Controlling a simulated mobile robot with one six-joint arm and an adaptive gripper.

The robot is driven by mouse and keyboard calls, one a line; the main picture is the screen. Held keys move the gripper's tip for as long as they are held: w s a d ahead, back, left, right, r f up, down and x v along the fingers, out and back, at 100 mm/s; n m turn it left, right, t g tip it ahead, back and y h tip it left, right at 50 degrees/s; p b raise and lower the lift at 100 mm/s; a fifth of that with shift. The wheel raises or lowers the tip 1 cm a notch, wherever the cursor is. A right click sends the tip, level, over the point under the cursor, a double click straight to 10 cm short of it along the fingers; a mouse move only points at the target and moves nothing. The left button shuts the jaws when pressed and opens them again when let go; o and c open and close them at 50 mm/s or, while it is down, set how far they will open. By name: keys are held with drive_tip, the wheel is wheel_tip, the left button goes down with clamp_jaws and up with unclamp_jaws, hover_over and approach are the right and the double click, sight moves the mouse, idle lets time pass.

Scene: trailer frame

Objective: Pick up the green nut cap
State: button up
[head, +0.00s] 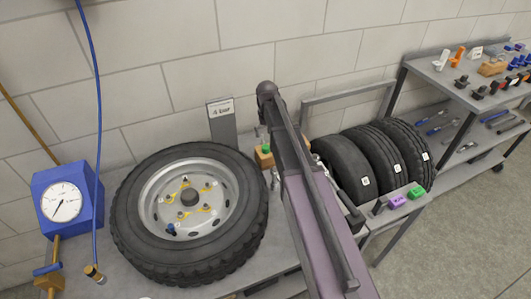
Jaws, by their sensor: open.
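A small green cap (266,149) sits at a tan wooden block (264,159), just right of the large wheel in the head view. My arm crosses the middle of the view and hides the block's right side. Only a small grey part of my gripper (262,134) shows at the arm's left edge, close above the green cap. Its jaws are open. I cannot tell whether they touch the cap or stand around it.
The wheel (250,211) lies flat on the bench, with yellow markers and a blue piece at its hub. A blue gauge box (75,204) stands left. Several tyres (346,166) stand right of my arm.

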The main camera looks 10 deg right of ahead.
sight(266, 147)
drive_tip(key=shift+f+b, duration=0.9)
drive_tip(key=shift+f, duration=0.3)
drive_tip(key=shift+f, duration=0.15)
drive_tip(key=f+b, duration=0.5)
drive_tip(key=shift+a, duration=0.2)
drive_tip(key=c, duration=0.8)
